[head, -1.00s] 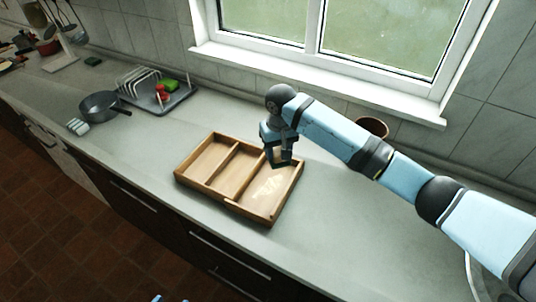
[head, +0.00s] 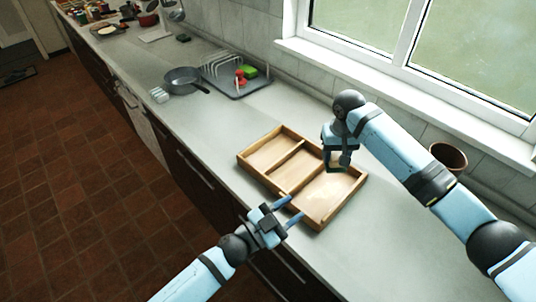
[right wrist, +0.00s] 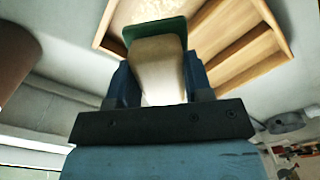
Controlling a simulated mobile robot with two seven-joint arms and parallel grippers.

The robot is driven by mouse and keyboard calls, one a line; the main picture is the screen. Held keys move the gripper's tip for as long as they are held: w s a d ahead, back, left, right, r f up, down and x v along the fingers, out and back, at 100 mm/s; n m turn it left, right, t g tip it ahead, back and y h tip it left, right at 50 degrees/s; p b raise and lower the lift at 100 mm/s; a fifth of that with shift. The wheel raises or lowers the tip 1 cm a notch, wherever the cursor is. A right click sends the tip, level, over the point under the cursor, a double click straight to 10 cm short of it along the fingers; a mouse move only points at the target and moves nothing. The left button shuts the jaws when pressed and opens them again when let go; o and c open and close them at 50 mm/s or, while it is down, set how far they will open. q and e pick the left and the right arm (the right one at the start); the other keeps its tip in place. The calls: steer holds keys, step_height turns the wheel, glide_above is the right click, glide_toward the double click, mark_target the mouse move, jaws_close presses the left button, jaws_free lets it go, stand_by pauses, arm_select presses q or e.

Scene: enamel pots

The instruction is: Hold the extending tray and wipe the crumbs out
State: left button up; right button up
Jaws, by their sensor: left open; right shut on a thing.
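The wooden extending tray (head: 256,176) lies on the counter with long compartments split by dividers. A pale, faint patch of crumbs (head: 320,203) shows in its rightmost compartment. My left gripper (head: 291,211) is open at the tray's near wall; I cannot tell whether its fingers straddle that wall. My right gripper (head: 338,165) is shut on a beige sponge with a green face, at the far end of the rightmost compartment. The sponge (right wrist: 158,65) fills the jaws in the right wrist view, green face towards the tray (right wrist: 240,50). I cannot tell whether it touches the floor.
A dish rack (head: 236,78) and a dark pan (head: 186,80) stand further along the counter. The counter left of the tray is clear (head: 205,125).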

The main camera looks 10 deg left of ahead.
mark_target(267, 178)
arm_select(q)
steer(key=w+d+m+g, duration=0.3)
steer(key=d+m+g, duration=0.6)
steer(key=m+g, duration=0.6)
steer(key=w+a+f+y, duration=0.1)
steer(key=w+a+y, duration=0.1)
steer(key=w+a+f+y, duration=0.1)
steer(key=w+a+y, duration=0.1)
steer(key=y, duration=0.1)
steer(key=w+a+f+y, duration=0.1)
steer(key=w+a+y, duration=0.1)
steer(key=y, duration=0.1)
steer(key=shift+a+f+g, duration=0.25)
steer(key=shift+f+g, duration=0.1)
steer(key=shift+g, duration=0.05)
steer(key=w+a+r+n+t+y, duration=0.2)
steer(key=w+a+r+n+y, duration=0.1)
steer(key=w+a+y, duration=0.55)
steer(key=shift+h, duration=0.75)
steer(key=f, duration=0.4)
steer(key=a+f, duration=0.1)
steer(key=f, duration=0.3)
steer(key=a+f, duration=0.1)
steer(key=f, duration=0.3)
steer(key=shift+w+a+f, duration=0.1)
steer(key=shift+w+a, duration=0.05)
steer(key=shift+w, duration=0.15)
steer(key=shift+c, duration=0.4)
jaws_close()
